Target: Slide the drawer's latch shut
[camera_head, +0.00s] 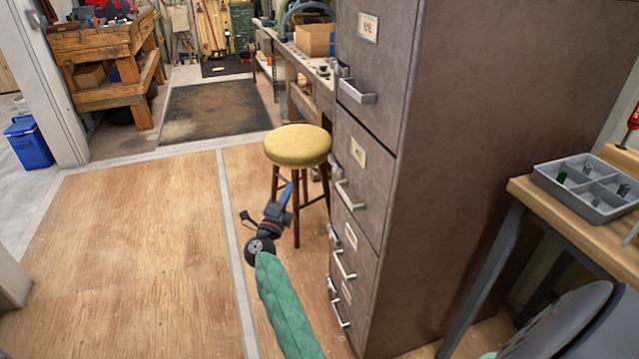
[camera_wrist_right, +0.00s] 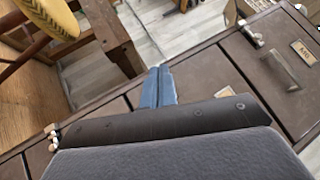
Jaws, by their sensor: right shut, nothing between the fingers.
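A tall brown metal filing cabinet (camera_head: 440,150) stands in the centre right of the head view, with several drawers stacked on its left-facing front. Each drawer has a silver handle, a label and a small latch at its far edge. The top latch (camera_head: 341,70) is beside the top handle (camera_head: 357,92); a lower latch (camera_head: 335,166) is beside the second handle (camera_head: 349,195). I cannot tell whether any latch is slid shut. My right gripper (camera_head: 288,190) is shut and empty, left of the cabinet front. The right wrist view shows its blue fingers (camera_wrist_right: 158,85), a latch (camera_wrist_right: 252,38) and a handle (camera_wrist_right: 285,69).
A yellow-topped stool (camera_head: 298,146) stands just behind my right gripper. A workbench with a cardboard box (camera_head: 315,40) is beyond the cabinet. A grey divided tray (camera_head: 590,190) sits on a wooden table at right. The wooden floor at left is clear.

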